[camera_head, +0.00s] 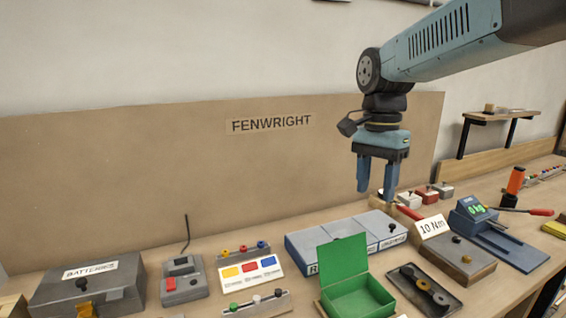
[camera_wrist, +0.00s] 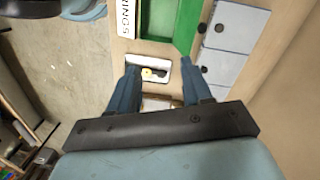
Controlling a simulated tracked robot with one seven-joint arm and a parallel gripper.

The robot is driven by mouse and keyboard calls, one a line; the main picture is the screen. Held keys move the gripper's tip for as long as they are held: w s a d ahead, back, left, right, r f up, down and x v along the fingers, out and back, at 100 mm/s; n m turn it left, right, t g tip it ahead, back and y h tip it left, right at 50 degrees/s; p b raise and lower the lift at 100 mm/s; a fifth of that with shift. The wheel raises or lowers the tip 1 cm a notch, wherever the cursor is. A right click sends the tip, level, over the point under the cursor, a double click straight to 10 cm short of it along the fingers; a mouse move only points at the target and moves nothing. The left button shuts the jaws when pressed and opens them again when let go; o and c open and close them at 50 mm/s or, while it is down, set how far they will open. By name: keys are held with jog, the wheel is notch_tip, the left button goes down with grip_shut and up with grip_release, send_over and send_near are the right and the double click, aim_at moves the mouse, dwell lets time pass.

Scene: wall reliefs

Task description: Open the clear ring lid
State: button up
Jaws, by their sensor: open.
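A dark shallow tray (camera_head: 405,292) lies at the front right of the bench in the head view, with an orange-yellow ring and dark round pieces on it. In the wrist view a small tray (camera_wrist: 148,60) with a yellow ring and a dark knob shows between my fingers. I cannot clearly make out a clear lid over it. A green box (camera_head: 352,300) with its lid raised stands just left of the tray; it also shows in the wrist view (camera_wrist: 190,25). My gripper (camera_head: 375,194) is open, empty and points down, above the bench.
A blue-grey box with flat lids (camera_head: 345,240) lies behind the green box. A wooden block (camera_head: 450,262) with a 10 Nm card and a blue scale (camera_head: 500,240) stand to the right. A BATTERIES box (camera_head: 85,290) and a grey switch unit (camera_head: 183,282) stand left.

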jog(key=s+d+f+n+t, duration=0.2)
jog(key=s+d+n+t, duration=0.35)
jog(key=s+n, duration=0.25)
jog(key=m+g, duration=0.5)
jog(key=m, duration=1.1)
send_over(325, 242)
jog(key=s+a, duration=0.1)
jog(key=s, duration=0.4)
notch_tip(325, 242, down, 7)
jog(key=shift+t, duration=0.25)
notch_tip(325, 242, down, 14)
jog(key=shift+s+r, duration=0.15)
jog(key=shift+r, duration=0.05)
jog(key=shift+c, duration=0.5)
grip_shut()
jog(key=shift+r, duration=0.1)
